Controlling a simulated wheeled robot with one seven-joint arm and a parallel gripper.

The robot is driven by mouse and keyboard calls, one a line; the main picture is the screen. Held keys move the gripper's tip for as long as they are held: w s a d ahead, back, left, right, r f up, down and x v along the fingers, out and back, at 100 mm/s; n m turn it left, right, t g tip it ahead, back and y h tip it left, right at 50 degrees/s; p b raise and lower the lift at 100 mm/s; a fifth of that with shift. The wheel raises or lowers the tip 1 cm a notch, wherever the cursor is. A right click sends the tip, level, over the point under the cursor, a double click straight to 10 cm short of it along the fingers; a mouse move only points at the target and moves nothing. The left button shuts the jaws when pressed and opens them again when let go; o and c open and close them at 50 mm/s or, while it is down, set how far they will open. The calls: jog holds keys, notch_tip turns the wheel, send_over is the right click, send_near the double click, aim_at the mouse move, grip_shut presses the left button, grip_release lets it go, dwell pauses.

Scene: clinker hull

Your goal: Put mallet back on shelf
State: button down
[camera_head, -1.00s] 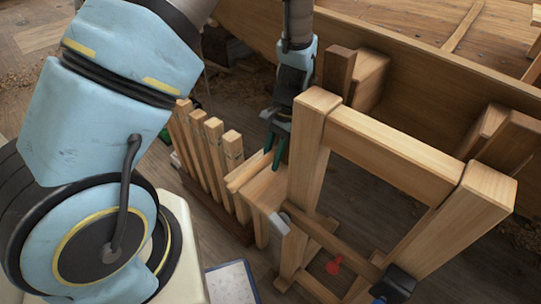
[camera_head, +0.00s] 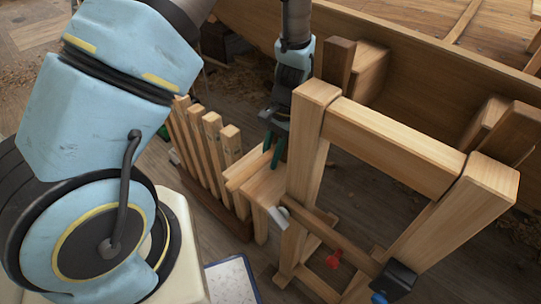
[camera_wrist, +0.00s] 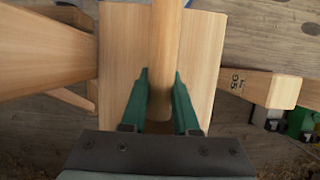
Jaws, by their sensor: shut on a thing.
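My gripper (camera_head: 273,152) has green fingers and points down over a small wooden shelf (camera_head: 262,188) beside the tall timber frame. In the wrist view the fingers (camera_wrist: 163,98) stand either side of a round pale wooden handle (camera_wrist: 165,45), which I take to be the mallet's, and are shut on it. The handle lies over the shelf board (camera_wrist: 122,60), which spreads out on both sides of it. In the head view the mallet handle (camera_head: 247,168) shows as a pale bar along the shelf's left side. I cannot make out the mallet's head, nor whether the handle touches the board.
The timber frame (camera_head: 395,145) stands close at the right of my gripper. Several upright wooden slats (camera_head: 212,140) stand at the left. The hull (camera_head: 430,85) fills the back. A red item (camera_head: 334,259) and a black clamp-like item (camera_head: 395,281) are low at the front.

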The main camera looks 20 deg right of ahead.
jog(key=shift+f, duration=0.3)
jog(key=c, duration=0.6)
grip_release()
jog(key=v, duration=1.1)
jog(key=shift+s+a, duration=0.1)
jog(key=shift+a, duration=0.1)
jog(key=w+a+r+n+t+h+p, duration=0.1)
jog(key=a+r+n+p, duration=0.2)
jog(key=a+r, duration=0.3)
jog(key=w+a+r+n+t+h+p, duration=0.1)
jog(key=a+r+n+p, duration=0.2)
jog(key=a, duration=0.9)
jog(key=w+a+r+n+t+h+p, duration=0.1)
jog(key=a+r+n, duration=0.4)
jog(key=a+r, duration=0.5)
jog(key=shift+w+t+h+p, duration=0.15)
jog(key=shift+t+h+p, duration=0.25)
jog(key=shift+p, duration=0.5)
